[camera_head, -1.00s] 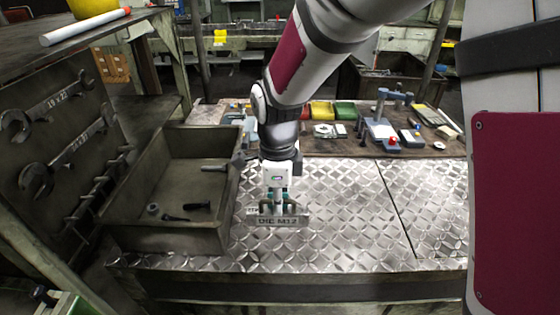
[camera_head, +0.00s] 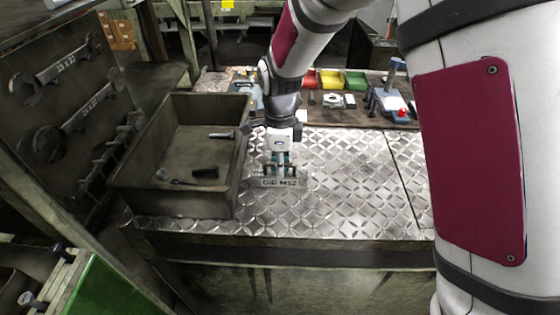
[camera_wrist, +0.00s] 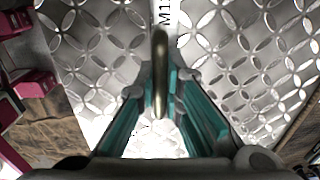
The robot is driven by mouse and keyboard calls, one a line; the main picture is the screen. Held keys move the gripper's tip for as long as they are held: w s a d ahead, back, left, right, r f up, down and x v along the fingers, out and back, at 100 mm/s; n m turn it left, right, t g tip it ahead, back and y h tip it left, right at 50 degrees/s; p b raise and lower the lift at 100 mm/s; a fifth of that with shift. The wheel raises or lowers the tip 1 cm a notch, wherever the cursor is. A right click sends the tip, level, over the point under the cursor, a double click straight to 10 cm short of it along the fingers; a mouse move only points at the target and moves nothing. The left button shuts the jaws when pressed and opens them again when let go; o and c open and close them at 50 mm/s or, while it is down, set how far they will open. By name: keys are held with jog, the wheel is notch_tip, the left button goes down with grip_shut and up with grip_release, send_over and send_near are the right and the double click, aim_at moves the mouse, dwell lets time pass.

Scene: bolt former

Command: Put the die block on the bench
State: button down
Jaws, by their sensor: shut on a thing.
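The die block (camera_head: 284,183) is a grey bar with dark lettering, at the front of the bench just right of the metal bin. My gripper (camera_head: 279,165) is above it, its teal fingers shut on the block's handle. In the wrist view the handle (camera_wrist: 160,70) is a brass-coloured bar between my fingers (camera_wrist: 162,110), and "M1" shows on the block (camera_wrist: 167,12). The bench (camera_head: 340,200) has a bright patterned metal plate top. The block is low over this plate; I cannot tell whether it touches.
An open metal bin (camera_head: 135,202) with several small tools stands close left of the block. Red (camera_head: 309,79), yellow (camera_head: 330,80) and green (camera_head: 354,80) trays and other parts line the back. The plate to the right of the block is clear.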

jog(key=c, duration=2.1)
grip_release()
jog(key=shift+f, duration=0.1)
jog(key=o, duration=0.4)
notch_tip(320, 180, up, 12)
jog(key=s+d+r+n+t, duration=0.2)
jog(key=s+d+r+n, duration=0.65)
jog(key=d, duration=0.25)
jog(key=s+d+n+t, duration=0.1)
jog(key=s+d+n, duration=0.2)
jog(key=s, duration=0.1)
jog(key=s+d+r+n+t, duration=0.1)
jog(key=s+d+n, duration=0.1)
jog(key=s, duration=0.3)
jog(key=s+d+n+t+b, duration=0.1)
jog(key=s+d+n, duration=0.2)
jog(key=s+n, duration=0.1)
jog(key=shift+s+d+r+n, duration=0.2)
jog(key=shift+d+n, duration=0.1)
jog(key=shift+n, duration=0.15)
